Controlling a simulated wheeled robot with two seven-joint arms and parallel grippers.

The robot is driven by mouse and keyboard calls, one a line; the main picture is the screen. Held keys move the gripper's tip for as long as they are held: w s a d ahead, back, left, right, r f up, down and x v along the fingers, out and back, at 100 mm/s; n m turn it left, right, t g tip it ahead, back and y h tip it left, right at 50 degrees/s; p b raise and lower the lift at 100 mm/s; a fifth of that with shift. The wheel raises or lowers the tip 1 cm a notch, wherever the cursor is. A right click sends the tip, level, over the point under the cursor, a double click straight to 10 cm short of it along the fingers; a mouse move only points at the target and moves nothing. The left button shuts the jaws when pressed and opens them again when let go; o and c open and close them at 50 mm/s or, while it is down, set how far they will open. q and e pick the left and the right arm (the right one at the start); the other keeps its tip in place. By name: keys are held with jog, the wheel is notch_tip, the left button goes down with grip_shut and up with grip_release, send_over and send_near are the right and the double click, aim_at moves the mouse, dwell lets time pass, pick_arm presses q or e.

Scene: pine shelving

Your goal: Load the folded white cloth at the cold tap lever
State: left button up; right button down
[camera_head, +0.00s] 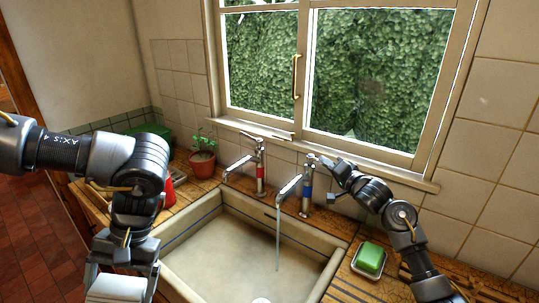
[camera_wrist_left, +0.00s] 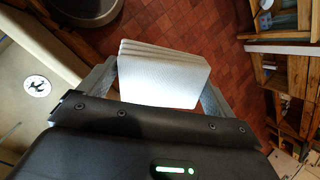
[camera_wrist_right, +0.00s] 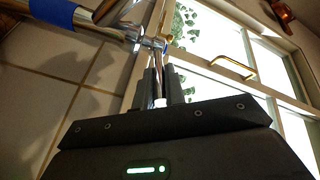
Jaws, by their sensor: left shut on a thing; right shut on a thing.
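The folded white cloth (camera_head: 115,289) is in my left gripper (camera_head: 123,264), at the near left corner of the sink. In the left wrist view the cloth (camera_wrist_left: 163,72) shows several stacked layers between the two fingers. The cold tap (camera_head: 306,190), with a blue band, stands behind the sink, and a thin stream of water (camera_head: 278,235) falls from its spout. My right gripper (camera_head: 332,172) is at the top of this tap. In the right wrist view its fingers are shut on the slim metal lever (camera_wrist_right: 157,82). The fingers hide part of the lever.
The stone sink (camera_head: 205,280) is in front. A red-banded tap (camera_head: 260,174) stands left of the cold tap. A potted plant (camera_head: 202,162) is at the back left. A green soap on a dish (camera_head: 369,259) sits on the right counter. A window sill (camera_head: 380,170) runs behind.

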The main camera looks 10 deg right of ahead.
jog(key=c, duration=1.8)
grip_release()
pick_arm(q)
jog(key=shift+w+f, duration=0.1)
pick_arm(e)
jog(key=o, duration=0.3)
jog(key=shift+w+a, duration=0.1)
jog(key=shift+o, duration=0.2)
pick_arm(q)
jog(key=shift+f, duration=0.1)
pick_arm(e)
jog(key=shift+s+d+f, duration=0.1)
jog(key=shift+s+d, duration=0.1)
jog(key=shift+s, duration=0.2)
pick_arm(q)
jog(key=shift+f+b, duration=0.85)
jog(key=shift+b, duration=0.15)
jog(key=shift+f, duration=0.1)
pick_arm(e)
jog(key=v, duration=1.1)
